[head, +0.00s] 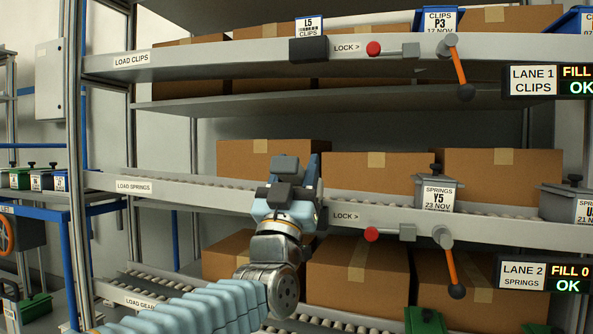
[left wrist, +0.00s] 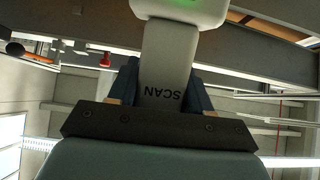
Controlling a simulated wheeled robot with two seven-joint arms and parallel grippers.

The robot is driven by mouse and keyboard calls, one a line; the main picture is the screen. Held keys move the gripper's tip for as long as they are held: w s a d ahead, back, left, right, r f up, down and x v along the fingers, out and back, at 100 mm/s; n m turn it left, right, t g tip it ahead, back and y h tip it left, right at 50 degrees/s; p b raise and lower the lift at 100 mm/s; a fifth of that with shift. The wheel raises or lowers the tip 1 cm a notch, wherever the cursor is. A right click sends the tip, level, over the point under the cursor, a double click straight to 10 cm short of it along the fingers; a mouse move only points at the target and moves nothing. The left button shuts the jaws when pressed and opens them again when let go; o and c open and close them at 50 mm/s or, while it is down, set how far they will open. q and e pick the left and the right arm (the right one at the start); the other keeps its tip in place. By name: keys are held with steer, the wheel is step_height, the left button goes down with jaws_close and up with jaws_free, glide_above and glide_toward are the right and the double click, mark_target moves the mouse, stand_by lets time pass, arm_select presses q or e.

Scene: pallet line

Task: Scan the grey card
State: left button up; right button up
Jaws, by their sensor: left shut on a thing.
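My left gripper (head: 290,190) is in front of the lane 2 rail in the head view. It is shut on a scanner, whose pale grey handle marked SCAN (left wrist: 165,75) shows between the blue fingers in the left wrist view. A green light glows on the scanner's head at the top of that view. I cannot pick out a separate grey card. A grey bin (head: 437,194) with a white label reading SPRINGS Y5 stands on lane 2, right of the gripper and apart from it. My gripper hides part of the rail. My right gripper is not in view.
A white L5 CLIPS card (head: 309,26) stands above a dark box on the upper rail. Levers with orange handles (head: 459,66) jut out from both rails. Cardboard boxes (head: 380,172) fill the shelves behind. A lane 2 display (head: 543,276) is at right.

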arm_select(q)
steer(key=s+a+r, duration=0.2)
steer(key=s+r, duration=0.1)
steer(key=s, duration=0.4)
steer(key=shift+a, duration=0.15)
stand_by(0.4)
stand_by(0.3)
